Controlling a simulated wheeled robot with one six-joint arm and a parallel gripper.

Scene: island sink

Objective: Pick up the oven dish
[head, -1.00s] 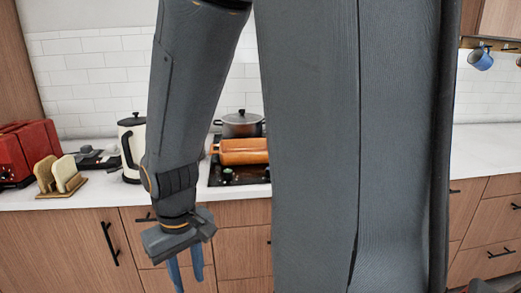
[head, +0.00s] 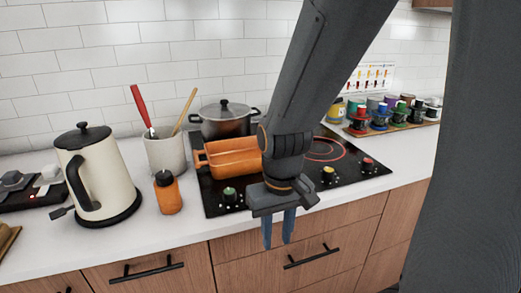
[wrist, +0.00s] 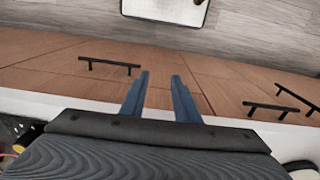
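The orange oven dish (head: 228,158) sits on the black cooktop (head: 222,192) in the head view, at the cooktop's left part, in front of a dark pot. My arm hides its right end. My gripper (head: 279,230) hangs in front of the counter edge, nearer to me than the dish and to its lower right, with its blue fingers pointing down. In the wrist view my gripper (wrist: 160,88) shows its two fingers apart with nothing between them. The dish is not visible in the wrist view.
A lidded pot (head: 226,119) stands behind the dish. A utensil crock (head: 166,152), an orange bottle (head: 167,192) and a cream kettle (head: 100,175) stand left of the cooktop. Colourful cups (head: 390,115) stand at right. Drawer handles (head: 312,256) stick out below the counter.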

